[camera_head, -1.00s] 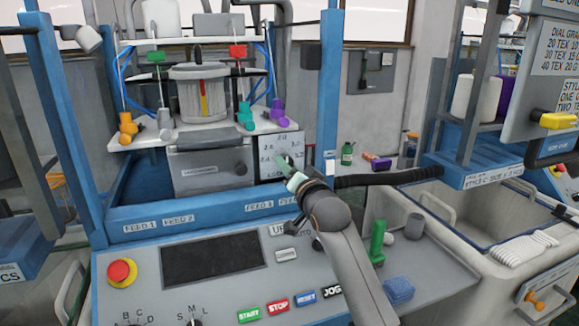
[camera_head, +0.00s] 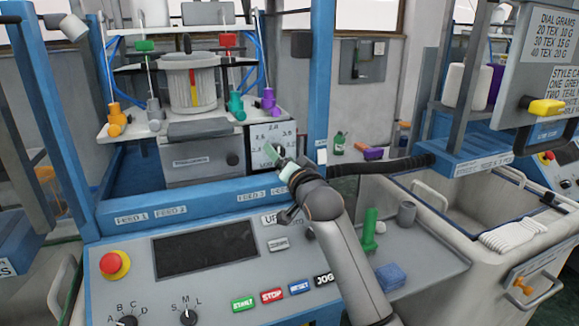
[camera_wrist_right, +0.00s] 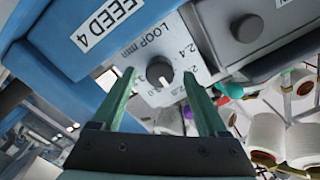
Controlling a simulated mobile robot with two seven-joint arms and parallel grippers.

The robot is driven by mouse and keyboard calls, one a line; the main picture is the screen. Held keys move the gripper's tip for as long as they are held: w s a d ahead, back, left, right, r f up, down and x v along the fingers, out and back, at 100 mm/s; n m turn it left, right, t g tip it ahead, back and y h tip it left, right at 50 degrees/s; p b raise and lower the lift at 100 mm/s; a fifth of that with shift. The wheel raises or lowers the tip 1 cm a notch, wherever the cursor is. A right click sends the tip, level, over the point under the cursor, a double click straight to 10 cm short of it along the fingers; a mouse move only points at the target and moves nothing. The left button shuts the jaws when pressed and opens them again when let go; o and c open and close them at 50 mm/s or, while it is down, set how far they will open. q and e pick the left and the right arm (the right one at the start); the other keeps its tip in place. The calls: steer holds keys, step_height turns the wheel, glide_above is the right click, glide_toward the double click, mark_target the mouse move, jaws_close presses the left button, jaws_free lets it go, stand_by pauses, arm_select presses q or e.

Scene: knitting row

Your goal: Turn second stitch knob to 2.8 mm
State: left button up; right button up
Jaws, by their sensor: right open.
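The stitch knob (camera_wrist_right: 158,70) is a round dark grey dial on a white panel (camera_wrist_right: 143,48) marked "LOOP mm", with numbers around it, including 2.4. A small white mark shows on the knob's lower edge; the exact number it points at is hard to read. My right gripper (camera_wrist_right: 158,76) is open, with its teal fingers on either side of the knob and gaps visible between. In the head view, the right gripper (camera_head: 277,160) is in front of the white panel (camera_head: 262,136) and hides most of the knob. My left gripper is not in view.
A grey box with another dark knob (camera_wrist_right: 246,28) adjoins the panel. A blue rail with feed labels (camera_head: 185,208) runs below it. The console (camera_head: 180,290) has buttons and a dark screen (camera_head: 205,248).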

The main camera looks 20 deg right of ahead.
steer(key=s+b, duration=0.1)
steer(key=s, duration=1.1)
steer(key=shift+s+d, duration=0.15)
steer(key=shift+d, duration=0.05)
steer(key=s+f+n+g, duration=0.1)
steer(key=s+f+g, duration=0.1)
steer(key=f, duration=0.5)
steer(key=s+f+n+g, duration=0.2)
steer(key=s+f, duration=0.3)
steer(key=f, duration=0.2)
steer(key=s+f+n+g, duration=0.1)
steer(key=s+f+g, duration=0.1)
steer(key=s+f, duration=0.2)
steer(key=shift+s+f+g, duration=0.2)
steer(key=shift+f+g, duration=0.2)
steer(key=shift+f, duration=1.45)
steer(key=s+f+n+g, duration=0.35)
steer(key=s+f, duration=0.25)
steer(key=s, duration=0.5)
steer(key=s+f+n+g, duration=0.2)
steer(key=s+f+g, duration=0.2)
steer(key=s+f, duration=0.5)
steer(key=w+a+f+t+y+p, duration=0.1)
steer(key=w+a+f+t+p, duration=0.1)
steer(key=a+f+t, duration=0.2)
step_height(320, 180, down, 3)
steer(key=shift+w+a+r+t+y, duration=0.15)
steer(key=shift+w+r+t+y, duration=0.2)
steer(key=shift+t, duration=0.4)
